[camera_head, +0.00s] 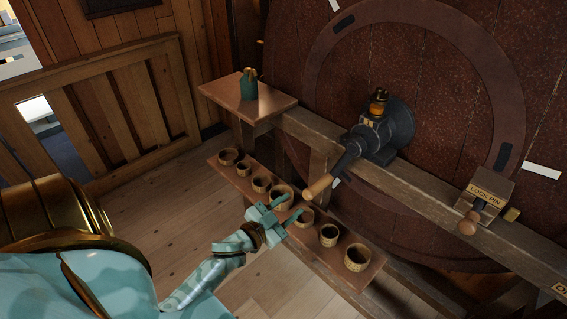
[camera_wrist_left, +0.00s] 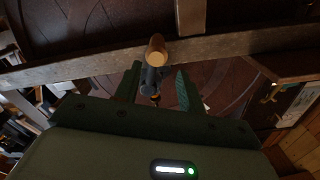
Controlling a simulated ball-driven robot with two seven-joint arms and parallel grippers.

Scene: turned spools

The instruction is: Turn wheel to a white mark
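The large dark red wheel (camera_head: 440,70) stands at the back right, with a lighter ring on its face. A dark crank (camera_head: 385,132) on the beam has a wooden handle (camera_head: 318,187) pointing down and left. My left gripper (camera_head: 293,207) is open and empty, just short of the handle's end. In the left wrist view the handle (camera_wrist_left: 157,50) appears ahead, between the open fingers (camera_wrist_left: 159,68), not gripped. My right gripper is not in view.
A wooden beam (camera_head: 420,201) crosses before the wheel and carries a lock pin box (camera_head: 488,192) with a round knob (camera_head: 467,224). A green bottle (camera_head: 249,84) stands on a side shelf (camera_head: 225,91).

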